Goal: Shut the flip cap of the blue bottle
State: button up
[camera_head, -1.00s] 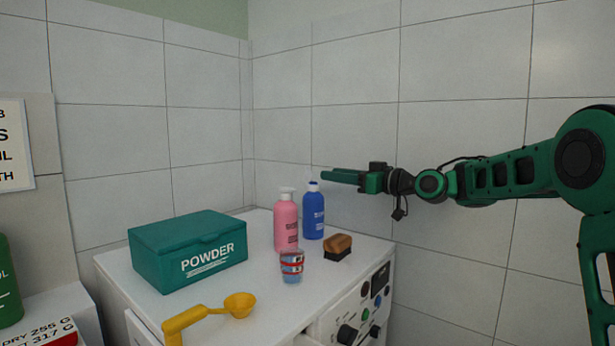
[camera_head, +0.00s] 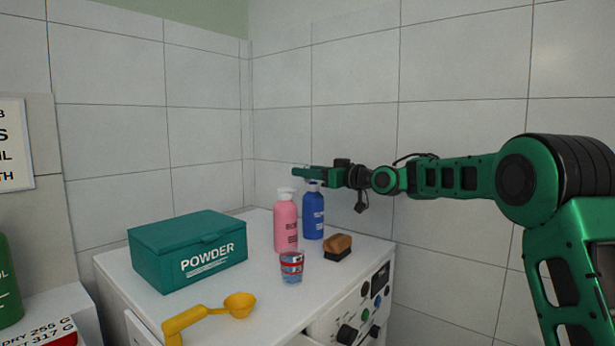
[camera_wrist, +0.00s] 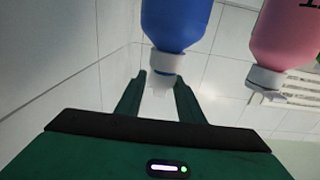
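The blue bottle (camera_head: 313,217) stands upright at the back of the white machine top, right beside the pink bottle (camera_head: 286,225). My gripper (camera_head: 300,173) is level with the blue bottle's top, reaching leftward over it. In the wrist view the blue bottle (camera_wrist: 177,22) appears upside down. Its white cap (camera_wrist: 166,62) has a pale piece sticking out, which looks like a raised lid. My gripper (camera_wrist: 160,82) is open there, with one finger on each side of that piece in the picture. Contact cannot be told.
A teal powder box (camera_head: 188,249), a yellow scoop (camera_head: 238,305), a small cup (camera_head: 292,267) and a brush (camera_head: 338,247) share the machine top (camera_head: 262,320). Tiled walls (camera_head: 350,130) close off the back. The pink bottle's white pump (camera_wrist: 265,80) is close on the right in the wrist view.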

jog(key=c, duration=0.8)
jog(key=shift+o, duration=0.2)
jog(key=shift+d+f, duration=0.1)
jog(key=shift+d, duration=0.05)
jog(key=y, duration=0.1)
jog(key=t, duration=0.1)
jog(key=t+y, duration=0.1)
jog(key=shift+s+d+f+y, duration=0.1)
jog(key=shift+s+d+y, duration=0.15)
jog(key=shift+d+y, duration=0.05)
jog(key=shift+s+d+f+t+y, duration=0.1)
jog(key=shift+s+d+t+y, duration=0.05)
jog(key=shift+t+y, duration=0.35)
jog(key=shift+s+d+t+y, duration=0.15)
jog(key=shift+t+y, duration=0.25)
jog(key=shift+y, duration=0.2)
jog(key=o, duration=0.8)
jog(key=shift+c, duration=0.2)
